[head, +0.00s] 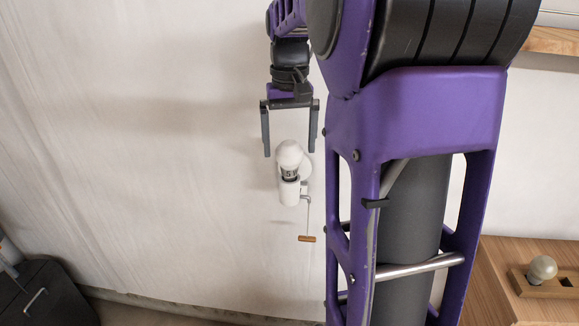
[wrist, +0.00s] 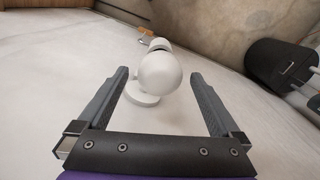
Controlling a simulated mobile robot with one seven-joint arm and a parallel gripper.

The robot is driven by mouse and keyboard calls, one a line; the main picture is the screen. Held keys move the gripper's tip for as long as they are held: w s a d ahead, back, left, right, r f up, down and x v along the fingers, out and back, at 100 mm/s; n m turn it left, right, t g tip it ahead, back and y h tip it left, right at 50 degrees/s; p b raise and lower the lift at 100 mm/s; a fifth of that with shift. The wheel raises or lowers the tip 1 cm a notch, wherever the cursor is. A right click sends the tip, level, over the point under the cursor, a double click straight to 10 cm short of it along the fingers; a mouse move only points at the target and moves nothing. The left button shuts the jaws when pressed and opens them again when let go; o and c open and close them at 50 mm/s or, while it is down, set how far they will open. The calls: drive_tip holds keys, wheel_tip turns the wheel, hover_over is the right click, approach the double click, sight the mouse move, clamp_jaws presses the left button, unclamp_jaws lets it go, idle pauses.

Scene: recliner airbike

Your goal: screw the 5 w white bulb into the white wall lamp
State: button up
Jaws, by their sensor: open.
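A white bulb (head: 290,155) stands upright in the top of the white wall lamp (head: 289,193) in the head view. My gripper (head: 289,152) points down from above, fingers open on either side of the bulb's top, with no visible contact. In the wrist view, the round bulb (wrist: 160,74) lies between the open fingertips of my gripper (wrist: 158,72). The bulb hides most of the lamp; its round wall plate (wrist: 142,98) shows at the left.
A pull cord with a wooden handle (head: 307,239) hangs beside the lamp. Another pale bulb (head: 542,268) stands in a wooden holder (head: 525,284) on a wooden cabinet (head: 492,260) at the right. A black bin-like object (head: 45,295) is at lower left. The wall left of the lamp is clear.

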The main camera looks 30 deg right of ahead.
sight(289, 163)
drive_tip(key=shift+f+b, duration=0.3)
drive_tip(key=shift+f, duration=2.5)
drive_tip(key=shift+c, duration=0.3)
drive_tip(key=c, duration=1.2)
drive_tip(key=o, duration=1.3)
drive_tip(key=shift+c, duration=0.2)
drive_tip(key=shift+r, duration=0.15)
drive_tip(key=shift+r+p, duration=1.3)
drive_tip(key=shift+r, duration=0.35)
